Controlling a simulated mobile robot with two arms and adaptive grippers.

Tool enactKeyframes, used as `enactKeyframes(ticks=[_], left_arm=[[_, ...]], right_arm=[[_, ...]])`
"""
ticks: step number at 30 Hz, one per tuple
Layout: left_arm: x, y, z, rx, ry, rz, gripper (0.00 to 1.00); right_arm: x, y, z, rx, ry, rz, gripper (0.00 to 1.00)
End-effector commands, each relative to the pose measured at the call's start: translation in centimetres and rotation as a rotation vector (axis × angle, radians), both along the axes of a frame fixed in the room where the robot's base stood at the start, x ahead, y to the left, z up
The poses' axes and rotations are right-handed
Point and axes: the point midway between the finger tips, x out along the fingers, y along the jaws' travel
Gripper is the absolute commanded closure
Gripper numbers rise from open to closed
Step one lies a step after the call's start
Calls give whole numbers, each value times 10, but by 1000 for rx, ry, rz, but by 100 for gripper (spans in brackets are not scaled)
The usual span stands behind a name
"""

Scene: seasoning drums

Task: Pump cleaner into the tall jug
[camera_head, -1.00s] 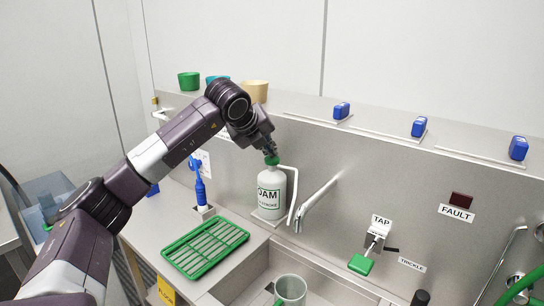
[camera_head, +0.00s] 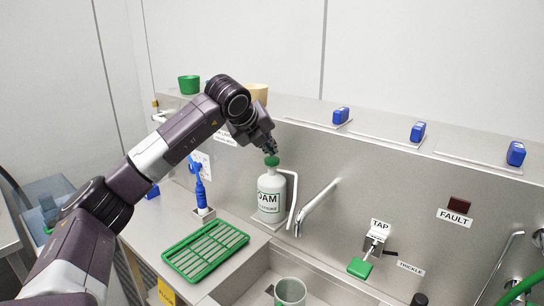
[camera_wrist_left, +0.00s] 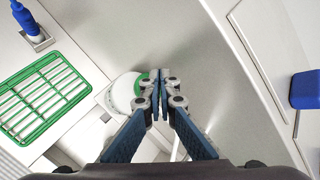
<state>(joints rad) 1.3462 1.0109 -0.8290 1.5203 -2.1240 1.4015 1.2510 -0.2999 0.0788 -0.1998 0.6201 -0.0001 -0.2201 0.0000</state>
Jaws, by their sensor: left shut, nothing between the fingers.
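The cleaner bottle (camera_head: 271,197) is white with a dark-lettered label and stands upright on the counter behind the sink. Its green pump top (camera_head: 271,160) is directly under my left gripper (camera_head: 269,149). The gripper is shut and empty, its tips pointing down close to the top; I cannot tell if they touch. In the left wrist view, the fingers (camera_wrist_left: 160,82) are together and partly hide the green top (camera_wrist_left: 140,84) and the white bottle (camera_wrist_left: 121,92). A pale grey-green jug (camera_head: 290,291) stands in the sink, cut off by the lower edge. My right gripper is out of view.
A bent spout (camera_head: 317,207) stands right of the bottle. A green rack (camera_head: 205,248) and an upright blue brush (camera_head: 199,187) are to its left.

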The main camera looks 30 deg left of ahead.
Motion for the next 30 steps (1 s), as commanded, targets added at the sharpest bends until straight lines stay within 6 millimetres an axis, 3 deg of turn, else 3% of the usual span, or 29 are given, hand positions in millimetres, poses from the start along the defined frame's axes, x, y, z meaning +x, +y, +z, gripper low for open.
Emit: enactKeyframes(ticks=[14, 30], left_arm=[[0, 0, 8, 0, -2, -1, 100], [0, -1, 55, 0, -2, -1, 100]], right_arm=[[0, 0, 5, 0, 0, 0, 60], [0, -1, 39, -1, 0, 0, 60]])
